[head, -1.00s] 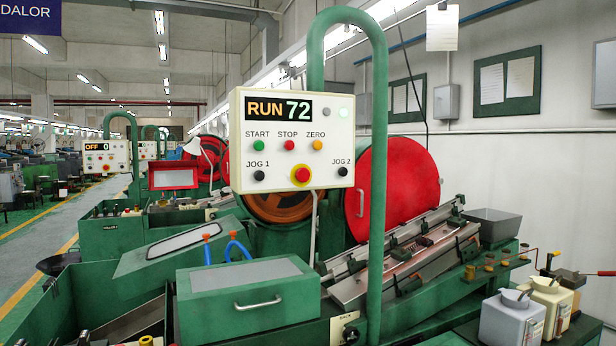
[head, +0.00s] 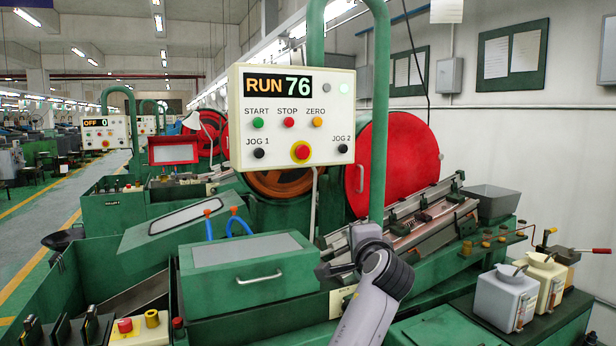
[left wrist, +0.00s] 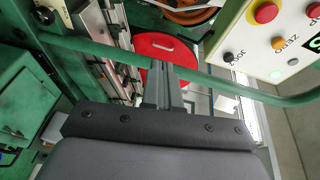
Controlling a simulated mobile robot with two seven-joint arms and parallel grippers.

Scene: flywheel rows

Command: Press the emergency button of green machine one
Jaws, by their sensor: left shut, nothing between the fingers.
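The near green machine's white control panel (head: 240,165) reads RUN 76. Its emergency button (head: 301,152), a red mushroom on a yellow ring, sits at the panel's lower middle. The button also shows at the top right of the left wrist view (left wrist: 266,12). My left gripper (head: 335,268) is below and slightly right of the panel in the head view, in front of the green post. In the left wrist view its fingers (left wrist: 160,78) are shut and empty, pointing toward the red disc, apart from the button. My right gripper is not in view.
The green post (head: 379,120) carrying the panel rises close to my left arm. A green box with a handle (head: 245,280) stands at its left. White containers (head: 507,295) stand at the right. Another panel (head: 104,133) behind reads OFF 0.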

